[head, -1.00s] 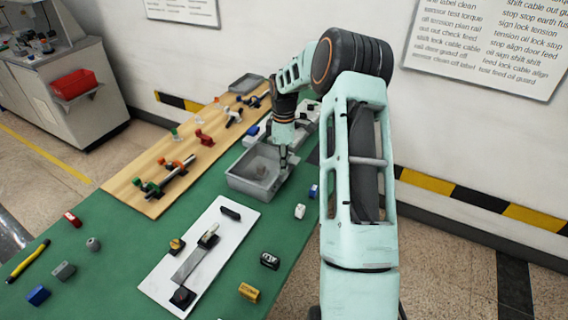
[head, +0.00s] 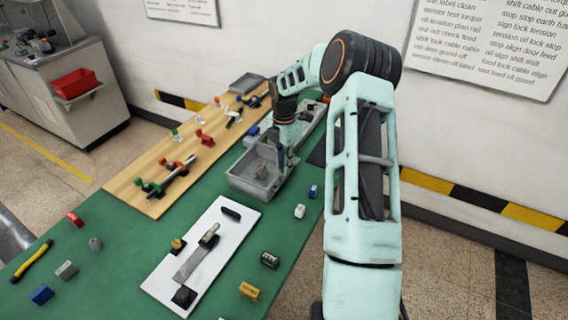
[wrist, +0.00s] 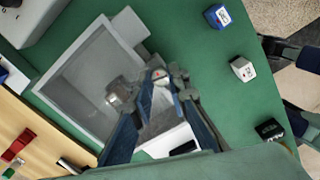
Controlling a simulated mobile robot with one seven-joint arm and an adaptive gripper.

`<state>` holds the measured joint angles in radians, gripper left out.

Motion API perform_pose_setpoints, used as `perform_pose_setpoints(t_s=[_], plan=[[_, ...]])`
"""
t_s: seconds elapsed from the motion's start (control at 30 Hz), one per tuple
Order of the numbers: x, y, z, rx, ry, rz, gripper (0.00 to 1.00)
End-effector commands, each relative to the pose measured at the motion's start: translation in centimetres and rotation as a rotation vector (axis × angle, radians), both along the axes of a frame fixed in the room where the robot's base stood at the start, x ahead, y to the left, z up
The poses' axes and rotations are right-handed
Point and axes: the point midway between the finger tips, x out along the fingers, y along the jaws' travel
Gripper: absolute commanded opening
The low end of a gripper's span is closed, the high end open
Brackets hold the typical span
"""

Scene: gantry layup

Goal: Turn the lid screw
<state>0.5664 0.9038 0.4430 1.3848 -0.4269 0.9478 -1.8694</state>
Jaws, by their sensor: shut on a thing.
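My gripper (wrist: 164,84) points down at the right-hand side of a grey open box (head: 250,188), seen from the head. In the wrist view its two dark blue fingers close around a small, pale round piece (wrist: 160,76) with a red mark. This may be the lid screw, but the fingers hide most of it, and I cannot tell what it sits on.
A white board (head: 165,283) with a metal strip lies in front of the box. A wooden board (head: 150,170) with coloured fittings is at left. Small blocks, including a white one (head: 299,211) and a yellow one (head: 249,291), lie on the green mat (head: 120,265).

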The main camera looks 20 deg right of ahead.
Motion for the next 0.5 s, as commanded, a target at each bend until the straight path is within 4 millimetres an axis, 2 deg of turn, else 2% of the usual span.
perform_pose_setpoints(t_s=[0.5], plan=[[0.01,-0.05,0.0,-0.001,0.0,0.055,0.0]])
